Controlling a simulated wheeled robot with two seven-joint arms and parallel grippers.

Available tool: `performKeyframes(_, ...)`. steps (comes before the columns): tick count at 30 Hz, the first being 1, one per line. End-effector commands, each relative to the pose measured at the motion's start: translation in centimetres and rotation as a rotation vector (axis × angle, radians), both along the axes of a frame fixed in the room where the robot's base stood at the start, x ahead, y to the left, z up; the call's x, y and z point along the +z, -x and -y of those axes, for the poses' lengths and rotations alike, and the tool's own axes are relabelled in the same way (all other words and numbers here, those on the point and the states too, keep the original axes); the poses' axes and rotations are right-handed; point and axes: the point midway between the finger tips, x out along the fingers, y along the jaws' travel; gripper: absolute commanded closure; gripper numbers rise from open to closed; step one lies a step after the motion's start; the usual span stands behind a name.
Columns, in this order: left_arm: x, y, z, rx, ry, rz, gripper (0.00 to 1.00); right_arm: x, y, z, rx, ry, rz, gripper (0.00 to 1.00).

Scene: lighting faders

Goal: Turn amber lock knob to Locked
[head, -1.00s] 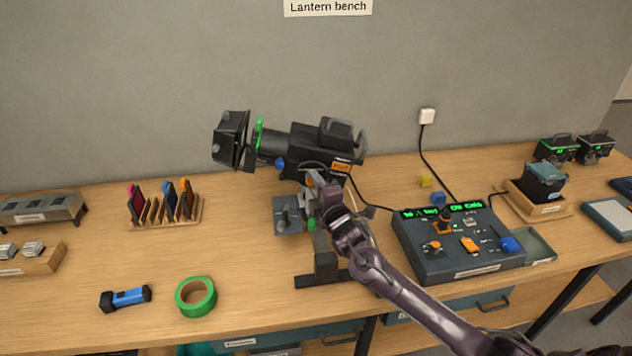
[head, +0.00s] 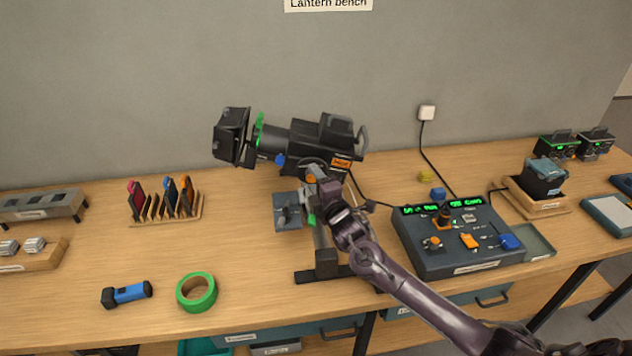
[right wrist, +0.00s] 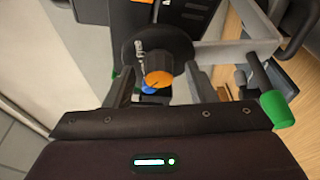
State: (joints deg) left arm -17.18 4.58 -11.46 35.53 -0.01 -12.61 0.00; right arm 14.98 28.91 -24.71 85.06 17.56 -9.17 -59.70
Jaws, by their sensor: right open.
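The amber lock knob (right wrist: 158,79) shows in the right wrist view as an orange disc with a dark line across it. In the head view it is a small orange patch (head: 311,179) under the black lantern (head: 318,150). My right gripper (right wrist: 160,75) is open, one finger on each side of the knob, with gaps visible. In the head view the right gripper (head: 318,185) is at the lantern's stand and partly hides the yoke. A blue part (right wrist: 150,90) lies just behind the knob. I cannot read any Locked mark. My left gripper is not in view.
A control desk (head: 465,262) with lit green displays stands right of my arm. Green tape (head: 197,292) and a blue torch (head: 127,294) lie front left. A filter rack (head: 165,210) stands at left. The bench between them is clear.

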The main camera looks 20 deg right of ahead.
Motion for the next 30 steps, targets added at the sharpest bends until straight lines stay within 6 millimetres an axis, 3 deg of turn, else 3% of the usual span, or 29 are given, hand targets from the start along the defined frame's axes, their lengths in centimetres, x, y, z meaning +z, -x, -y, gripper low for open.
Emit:
performKeyframes(8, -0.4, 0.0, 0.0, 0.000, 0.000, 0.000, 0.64, -0.2, 0.8, 0.0, 0.000, -0.001, 0.001, 0.50)
performKeyframes(21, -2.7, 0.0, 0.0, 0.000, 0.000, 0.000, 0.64, -0.3, 6.9, -0.1, 0.000, 0.001, -0.001, 0.50)
performKeyframes(30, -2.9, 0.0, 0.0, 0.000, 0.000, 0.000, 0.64, 0.1, 7.8, -0.1, 0.000, 0.000, 0.001, 0.50)
